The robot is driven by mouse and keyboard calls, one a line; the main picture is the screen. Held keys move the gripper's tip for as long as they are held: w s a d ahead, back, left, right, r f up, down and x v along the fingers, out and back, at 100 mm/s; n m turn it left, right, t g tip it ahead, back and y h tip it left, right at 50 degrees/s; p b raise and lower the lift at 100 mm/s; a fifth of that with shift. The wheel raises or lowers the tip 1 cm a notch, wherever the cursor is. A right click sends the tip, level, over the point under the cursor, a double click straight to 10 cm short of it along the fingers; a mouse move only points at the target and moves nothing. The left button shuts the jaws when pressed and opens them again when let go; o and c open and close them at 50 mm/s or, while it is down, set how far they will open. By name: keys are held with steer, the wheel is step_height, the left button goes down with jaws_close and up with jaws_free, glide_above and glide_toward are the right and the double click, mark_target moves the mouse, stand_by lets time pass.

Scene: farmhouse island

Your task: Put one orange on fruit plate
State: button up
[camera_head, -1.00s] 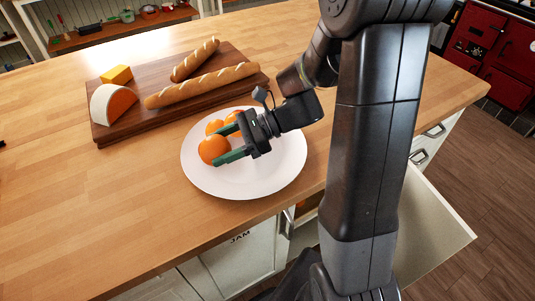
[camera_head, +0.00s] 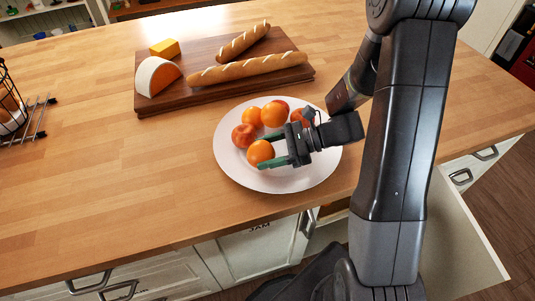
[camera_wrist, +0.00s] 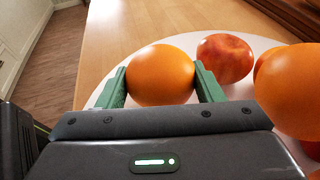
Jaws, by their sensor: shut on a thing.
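The white fruit plate (camera_head: 231,171) lies on the wooden island top. My gripper (camera_head: 268,155) is over the plate with its green fingers shut on an orange (camera_head: 259,152) at the plate's front left part. In the wrist view this orange (camera_wrist: 160,75) sits between both fingers. I cannot tell whether it touches the plate. Behind it are another orange (camera_head: 273,115), a smaller orange fruit (camera_head: 251,116) and a reddish fruit (camera_head: 243,136). More reddish fruit lies partly hidden behind my gripper. The wrist view shows the reddish fruit (camera_wrist: 225,58) beside the held orange.
A dark wooden board (camera_head: 191,101) with two baguettes (camera_head: 247,69), a cut cheese wheel (camera_head: 157,77) and a yellow cheese block (camera_head: 165,47) lies behind the plate. A wire basket (camera_head: 14,115) stands at the left. An open drawer (camera_head: 465,235) is at the right. The left front countertop is clear.

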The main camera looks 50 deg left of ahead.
steer(key=shift+f, duration=0.8)
steer(key=shift+f, duration=0.1)
steer(key=o, duration=1.1)
steer(key=b+v, duration=0.1)
steer(key=v, duration=1.1)
